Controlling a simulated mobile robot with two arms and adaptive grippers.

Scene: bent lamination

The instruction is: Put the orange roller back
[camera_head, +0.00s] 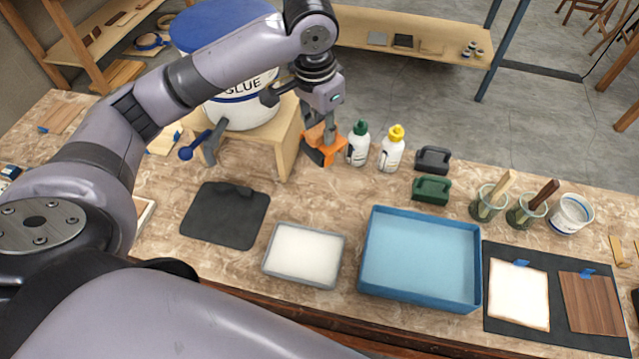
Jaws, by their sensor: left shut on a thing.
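The orange roller (318,156) is at the right side of the wooden stand, by the white bottles. My left gripper (329,128) comes down over it from above and is shut on its upper part. The gripper's fingers and wrist hide some of the roller. I cannot tell whether its lower edge touches the table. My right gripper is not in view.
A glue bucket (240,105) with a spigot stands on the wooden stand (268,150). Two bottles (358,145) (391,150) stand close right of the roller. A black mat (222,222), white tray (303,256) and blue tray (420,262) lie nearer.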

